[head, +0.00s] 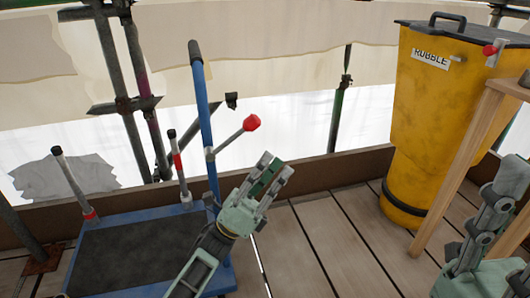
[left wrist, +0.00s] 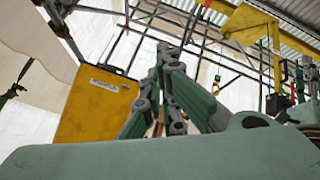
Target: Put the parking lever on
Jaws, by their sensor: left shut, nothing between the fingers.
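The parking lever is a grey rod with a red knob (head: 252,122). It slants up and right from the blue upright post (head: 203,110) of a blue trolley (head: 225,278). My left gripper (head: 272,172) is shut and empty, just below and right of the red knob and apart from it. In the left wrist view its fingers (left wrist: 167,75) point upward and the lever does not show. My right gripper (head: 508,185) is partly in view at the right edge; its fingertips are unclear.
The trolley has a black mat (head: 130,255) and short posts with red bands (head: 75,185). A yellow rubble chute (head: 435,120) stands at right, beside a wooden frame (head: 460,170). Scaffold poles (head: 120,70) and a low toe board (head: 320,172) line the back. Planks (head: 330,245) between are clear.

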